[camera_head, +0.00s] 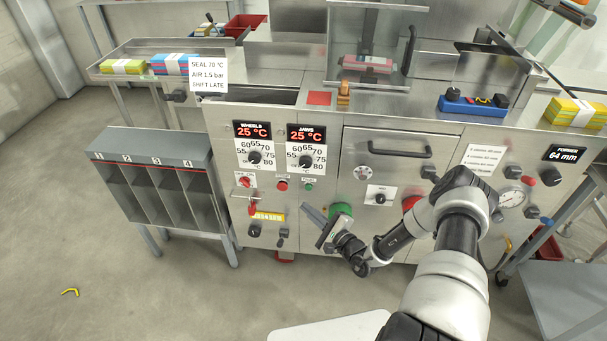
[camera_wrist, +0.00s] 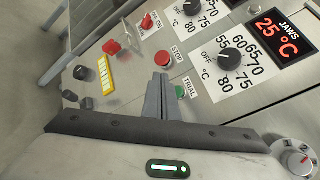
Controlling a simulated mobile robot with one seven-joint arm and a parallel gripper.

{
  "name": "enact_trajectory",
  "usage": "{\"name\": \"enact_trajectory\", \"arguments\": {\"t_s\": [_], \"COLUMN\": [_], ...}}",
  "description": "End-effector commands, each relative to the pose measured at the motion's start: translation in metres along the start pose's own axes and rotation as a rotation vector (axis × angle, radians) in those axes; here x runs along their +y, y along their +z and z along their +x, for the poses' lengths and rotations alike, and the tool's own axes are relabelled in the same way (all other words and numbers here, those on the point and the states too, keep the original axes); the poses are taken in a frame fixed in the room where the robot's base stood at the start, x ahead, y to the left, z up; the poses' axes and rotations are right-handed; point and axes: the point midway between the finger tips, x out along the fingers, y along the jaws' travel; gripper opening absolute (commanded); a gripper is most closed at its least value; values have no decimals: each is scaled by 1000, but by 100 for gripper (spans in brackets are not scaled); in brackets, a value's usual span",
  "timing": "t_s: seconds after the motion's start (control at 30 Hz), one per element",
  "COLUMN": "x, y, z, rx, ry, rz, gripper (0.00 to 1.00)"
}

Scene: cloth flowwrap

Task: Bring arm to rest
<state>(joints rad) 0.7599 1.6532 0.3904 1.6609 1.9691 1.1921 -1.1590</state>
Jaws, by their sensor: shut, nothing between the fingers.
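My gripper (camera_head: 317,222) is in front of the machine's lower panel, near a big green button on its right in the head view. In the wrist view my gripper (camera_wrist: 161,80) has its fingers pressed together with nothing between them. The fingertips point toward the panel, beside the red STOP button (camera_wrist: 162,57) and the green TRIAL button (camera_wrist: 181,91). Whether they touch the panel cannot be told. My arm reaches in from the lower right of the head view.
The steel machine carries two 25 °C displays (camera_head: 259,131), dials, a red-handled switch (camera_head: 252,205) and a yellow label (camera_head: 268,216). A grey four-slot rack (camera_head: 150,145) stands at the left. A yellow piece (camera_head: 70,292) lies on the otherwise open floor at lower left.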

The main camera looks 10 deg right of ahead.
Motion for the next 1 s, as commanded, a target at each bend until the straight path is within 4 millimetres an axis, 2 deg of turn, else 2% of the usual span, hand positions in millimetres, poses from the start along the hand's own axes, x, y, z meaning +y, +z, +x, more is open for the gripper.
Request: {"name": "enact_trajectory", "arguments": {"t_s": [0.17,0.27,0.37,0.47,0.5,0.57,0.7,0.8,1.0], "x": [-2,-14,-35,-57,-64,-72,-87,-95,-114], "y": [2,18,55,108,130,161,226,265,323], "z": [1,6,12,14,12,6,-17,-41,-99], "rx": [-6,-53,-156,-287,-338,-405,-523,-575,-597], "ry": [3,32,106,227,283,369,570,714,974], "rz": [-4,-35,-100,-196,-236,-297,-452,-570,-829], "gripper": [0,0,0,0,0,0,0,0,0]}}
